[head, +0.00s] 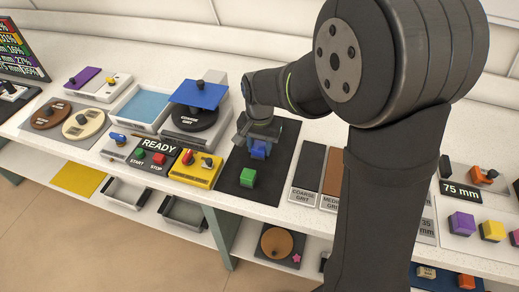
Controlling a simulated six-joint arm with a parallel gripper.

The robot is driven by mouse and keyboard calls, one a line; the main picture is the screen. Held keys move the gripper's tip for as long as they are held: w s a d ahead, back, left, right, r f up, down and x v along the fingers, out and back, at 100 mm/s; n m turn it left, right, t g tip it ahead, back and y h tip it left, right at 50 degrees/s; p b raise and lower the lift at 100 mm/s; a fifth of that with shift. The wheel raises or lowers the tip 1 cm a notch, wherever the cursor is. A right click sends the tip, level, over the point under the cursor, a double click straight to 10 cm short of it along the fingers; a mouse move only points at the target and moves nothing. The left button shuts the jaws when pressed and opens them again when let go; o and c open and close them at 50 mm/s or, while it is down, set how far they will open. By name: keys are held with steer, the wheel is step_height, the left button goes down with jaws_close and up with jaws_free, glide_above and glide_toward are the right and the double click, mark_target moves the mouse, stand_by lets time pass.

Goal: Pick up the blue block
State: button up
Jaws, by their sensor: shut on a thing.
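The blue block (258,153) is at the dark mat (228,186) near the middle of the head view. My gripper (260,143) reaches down over it from behind and is shut on it. The fingers and wrist hide the block's upper part. I cannot tell whether the block touches the mat or is slightly above it. A green block (248,178) with a small knob on top sits on the mat in front of the blue block.
A yellow box (196,171) with knobs and a READY panel (153,158) stand left of the mat. A coarse grit disc (190,119) under a blue plate (200,94) is behind them. Grit strips (305,175) lie to the right. The counter's front edge is close.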

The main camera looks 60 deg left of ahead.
mark_target(260, 145)
steer(key=shift+r, duration=0.15)
step_height(260, 145, up, 4)
steer(key=shift+r, duration=0.15)
steer(key=w+d+r, duration=0.6)
steer(key=w+d, duration=0.1)
steer(key=w, duration=0.1)
steer(key=shift+w+d+r, duration=0.25)
steer(key=shift+w+d, duration=0.1)
steer(key=shift+d, duration=0.05)
steer(key=o, duration=0.5)
steer(key=c, duration=0.3)
steer(key=shift+s+d+f, duration=0.15)
steer(key=shift+d+f, duration=0.4)
steer(key=shift+d, duration=0.4)
steer(key=shift+s+d+f, duration=0.15)
steer(key=shift+d+f, duration=0.35)
steer(key=shift+d, duration=0.4)
steer(key=shift+s+d+f, duration=0.15)
steer(key=shift+d+f, duration=0.4)
steer(key=shift+d, duration=0.4)
steer(key=shift+c, duration=0.2)
